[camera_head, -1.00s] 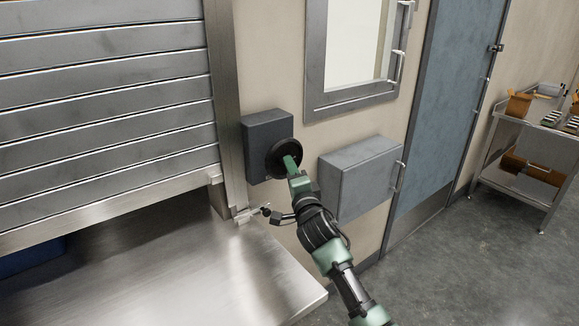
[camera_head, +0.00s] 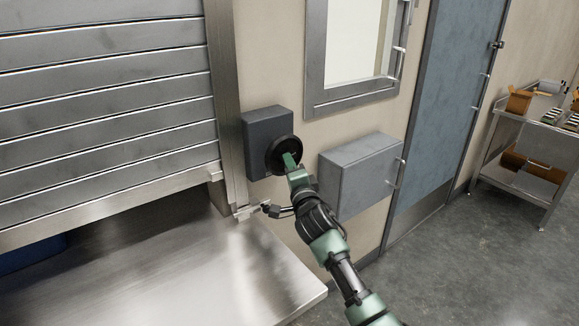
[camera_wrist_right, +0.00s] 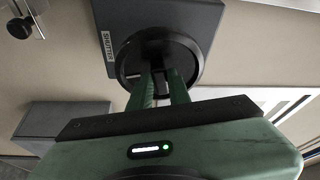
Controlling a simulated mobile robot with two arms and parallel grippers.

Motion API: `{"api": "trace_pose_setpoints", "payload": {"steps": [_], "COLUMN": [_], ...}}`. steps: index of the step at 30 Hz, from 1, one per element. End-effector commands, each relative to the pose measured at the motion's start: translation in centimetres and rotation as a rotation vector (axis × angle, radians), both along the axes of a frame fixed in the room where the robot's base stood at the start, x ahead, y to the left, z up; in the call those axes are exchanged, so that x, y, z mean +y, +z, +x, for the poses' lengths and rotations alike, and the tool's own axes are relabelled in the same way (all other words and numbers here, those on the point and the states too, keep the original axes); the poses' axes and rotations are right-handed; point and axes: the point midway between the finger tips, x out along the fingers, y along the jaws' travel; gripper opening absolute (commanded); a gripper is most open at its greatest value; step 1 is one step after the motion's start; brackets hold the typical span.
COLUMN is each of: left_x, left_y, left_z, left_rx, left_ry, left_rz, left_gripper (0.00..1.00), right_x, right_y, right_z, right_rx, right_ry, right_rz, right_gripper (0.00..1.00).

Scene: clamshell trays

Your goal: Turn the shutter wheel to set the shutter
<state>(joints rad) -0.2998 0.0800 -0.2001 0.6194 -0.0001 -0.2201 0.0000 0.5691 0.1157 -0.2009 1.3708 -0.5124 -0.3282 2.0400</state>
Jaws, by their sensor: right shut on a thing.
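The shutter wheel (camera_head: 277,148) is a dark round disc on the front of a dark grey wall box (camera_head: 262,122), right of the shutter frame. In the right wrist view the box carries a "SHUTTER" label (camera_wrist_right: 107,46), and the wheel (camera_wrist_right: 158,48) faces the camera. My right gripper (camera_head: 290,160) is at the wheel, its green fingers (camera_wrist_right: 161,88) shut on the wheel's dark central grip. The ribbed metal shutter (camera_head: 100,120) hangs partly raised, with a gap between its bottom bar and the steel counter (camera_head: 190,270). My left gripper is out of view.
A grey wall cabinet (camera_head: 350,175) stands close to the right of my right wrist. A window (camera_head: 355,50), a blue door (camera_head: 450,110) and a trolley (camera_head: 520,165) are farther right.

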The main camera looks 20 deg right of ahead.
Motion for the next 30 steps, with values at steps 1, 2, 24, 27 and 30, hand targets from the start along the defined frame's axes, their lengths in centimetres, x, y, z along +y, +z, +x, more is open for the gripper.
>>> {"api": "trace_pose_setpoints", "payload": {"steps": [1,2,24,27,30], "left_x": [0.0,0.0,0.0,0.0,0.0], "left_y": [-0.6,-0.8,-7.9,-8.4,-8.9], "left_z": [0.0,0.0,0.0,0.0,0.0], "left_rx": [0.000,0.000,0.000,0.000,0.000], "left_ry": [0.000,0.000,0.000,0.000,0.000], "left_rz": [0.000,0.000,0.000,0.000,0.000], "left_gripper": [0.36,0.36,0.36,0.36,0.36], "right_x": [0.0,0.0,-0.7,-0.9,-1.0], "right_y": [-0.3,-0.4,-1.4,-1.4,-1.4], "right_z": [0.0,0.0,0.2,0.3,0.3], "right_rx": [-0.006,-0.009,-0.220,-0.252,-0.285], "right_ry": [-0.001,-0.001,-0.003,-0.002,-0.002], "right_rz": [-0.014,-0.023,-0.610,-0.701,-0.790], "right_gripper": [0.00,0.00,0.00,0.00,0.00]}}
